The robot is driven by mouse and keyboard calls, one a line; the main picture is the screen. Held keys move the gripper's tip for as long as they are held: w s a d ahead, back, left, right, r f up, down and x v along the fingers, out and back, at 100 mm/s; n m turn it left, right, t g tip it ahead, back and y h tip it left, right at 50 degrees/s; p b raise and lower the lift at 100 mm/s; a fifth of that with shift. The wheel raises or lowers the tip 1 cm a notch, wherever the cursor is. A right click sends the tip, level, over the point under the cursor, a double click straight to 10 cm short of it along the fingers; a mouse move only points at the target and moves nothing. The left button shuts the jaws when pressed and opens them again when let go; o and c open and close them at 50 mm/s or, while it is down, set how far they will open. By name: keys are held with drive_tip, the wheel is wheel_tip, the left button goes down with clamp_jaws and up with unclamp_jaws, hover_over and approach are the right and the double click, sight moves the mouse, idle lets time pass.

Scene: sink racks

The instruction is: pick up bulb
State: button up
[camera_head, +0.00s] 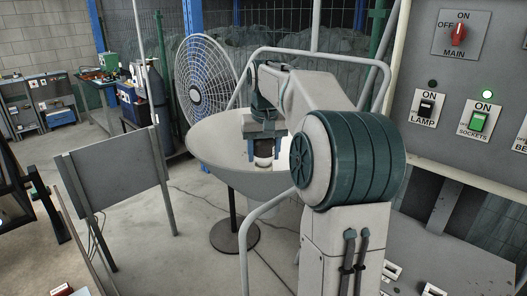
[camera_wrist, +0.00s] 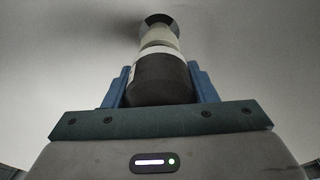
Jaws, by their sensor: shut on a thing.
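The bulb (camera_wrist: 163,80) is a dark grey cylinder with a white band and a paler, narrower far part. In the wrist view my gripper (camera_wrist: 164,72) has its blue fingers on both sides of the dark part, shut on it. The bulb's far end lines up with a dark round fitting (camera_wrist: 158,19) on a smooth grey surface; whether they touch is unclear. In the head view my gripper (camera_head: 264,152) points down inside a large grey bowl-shaped dish (camera_head: 215,148), with the bulb (camera_head: 263,161) small and partly hidden between the fingers.
The dish stands on a dark pole with a round base (camera_head: 234,236). A round wire grille (camera_head: 203,78) rises behind it. A grey panel on legs (camera_head: 118,183) stands at left. A switch panel (camera_head: 470,85) is at right, with lamp and sockets switches. Grey tube railing passes near my arm.

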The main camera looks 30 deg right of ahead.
wheel_tip(320, 180, up, 4)
drive_tip(key=shift+f, duration=0.1)
drive_tip(key=s+d+r+b, duration=0.1)
drive_tip(key=s+d+r, duration=0.7)
drive_tip(key=s, duration=0.1)
wheel_tip(320, 180, up, 7)
drive_tip(key=p, duration=0.7)
drive_tip(key=shift+w+p, duration=0.25)
drive_tip(key=shift+p, duration=0.15)
idle(0.5)
wheel_tip(320, 180, up, 10)
drive_tip(key=p, duration=0.2)
idle(1.1)
drive_tip(key=shift+f, duration=0.1)
